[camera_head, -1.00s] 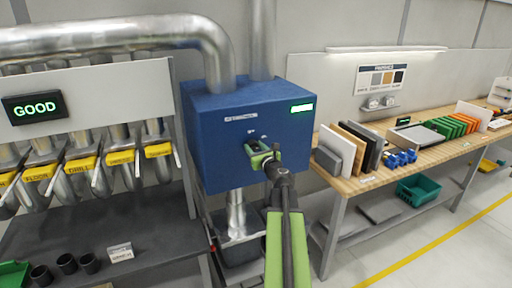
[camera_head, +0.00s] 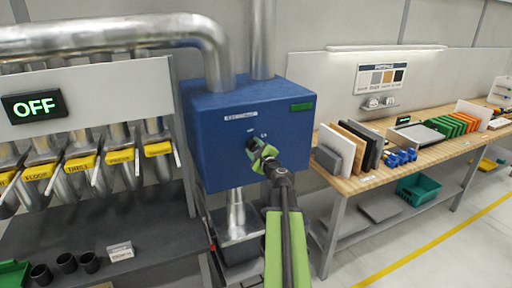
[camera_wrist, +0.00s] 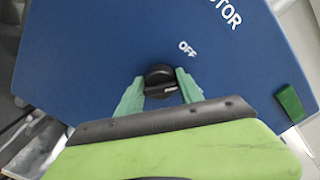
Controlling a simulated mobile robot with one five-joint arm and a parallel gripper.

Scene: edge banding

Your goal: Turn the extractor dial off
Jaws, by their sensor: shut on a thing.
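The extractor is a blue box (camera_head: 220,130) on the wall. Its small black dial (camera_wrist: 160,78) sits on the front face, with white "OFF" lettering (camera_wrist: 187,48) beside it in the wrist view. My green gripper (camera_head: 258,152) is at the box front, its two fingers on either side of the dial and shut on it; this grip (camera_wrist: 160,90) also shows in the wrist view. The indicator on the box (camera_head: 301,107) is dark green and unlit. The wall display (camera_head: 35,106) reads "OFF" in green. The gripper partly hides the dial in the head view.
A wooden bench (camera_head: 400,162) with upright panels and blue clamps stands to the right. A grey shelf (camera_head: 60,225) with black cups stands to the left, below several yellow-tagged pipes. Metal ducts (camera_head: 120,32) run into the box top.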

